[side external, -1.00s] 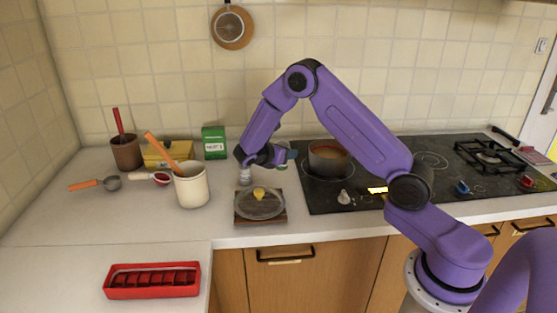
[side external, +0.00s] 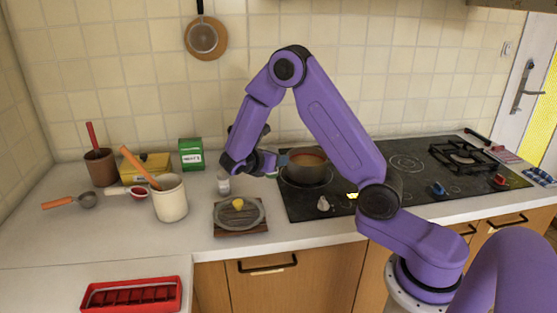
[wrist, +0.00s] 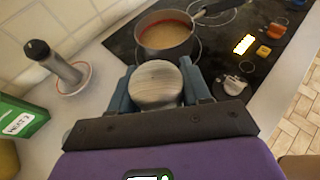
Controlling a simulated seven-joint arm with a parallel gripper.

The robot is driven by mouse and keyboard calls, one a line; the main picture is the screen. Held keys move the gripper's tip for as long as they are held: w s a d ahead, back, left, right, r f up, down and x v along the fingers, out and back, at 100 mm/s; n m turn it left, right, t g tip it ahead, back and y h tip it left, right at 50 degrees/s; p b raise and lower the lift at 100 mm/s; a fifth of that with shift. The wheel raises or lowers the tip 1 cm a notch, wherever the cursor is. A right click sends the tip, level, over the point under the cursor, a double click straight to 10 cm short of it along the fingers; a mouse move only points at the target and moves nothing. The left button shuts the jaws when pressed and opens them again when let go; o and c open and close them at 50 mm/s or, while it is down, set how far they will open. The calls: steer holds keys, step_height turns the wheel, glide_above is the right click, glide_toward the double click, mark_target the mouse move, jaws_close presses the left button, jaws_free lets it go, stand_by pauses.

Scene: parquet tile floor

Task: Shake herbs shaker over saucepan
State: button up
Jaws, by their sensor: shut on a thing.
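The saucepan (side external: 306,176), grey with orange-red contents, stands on the rear left burner. It also shows in the wrist view (wrist: 166,42). My gripper (side external: 282,161) is at the pan's left side in the side view. In the wrist view, my gripper (wrist: 158,88) has its blue-grey fingers shut on the herbs shaker (wrist: 157,82), whose round, pale wood-grained top faces the camera. The shaker's body is mostly hidden, so its tilt is hard to tell. In the wrist view it appears just short of the pan's rim, not over its opening.
A grey mill (wrist: 56,66) stands on a small saucer at the wall. A small pale jar (side external: 223,184) and a glass lid on a wooden board (side external: 240,231) are left of the cooktop. A cream crock (side external: 170,199) and green box (side external: 191,154) stand farther left.

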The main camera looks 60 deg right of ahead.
steer(key=w+d, duration=0.7)
steer(key=d, duration=0.1)
steer(key=s+d+m+t+y, duration=0.2)
steer(key=d+y, duration=0.1)
steer(key=d, duration=0.3)
steer(key=s+d+m+t+y, duration=0.1)
steer(key=d+m+t+y, duration=0.1)
steer(key=d, duration=0.5)
steer(key=shift+s+f+m+t+y, duration=0.15)
steer(key=shift+s+m+t+y, duration=0.2)
steer(key=shift+y, duration=0.45)
stand_by(0.5)
steer(key=shift+a, duration=0.1)
steer(key=shift+w+f+m+t+y, duration=0.1)
steer(key=shift+f+m+t+y, duration=0.05)
steer(key=shift+m+t+y, duration=0.35)
steer(key=shift+a, duration=0.1)
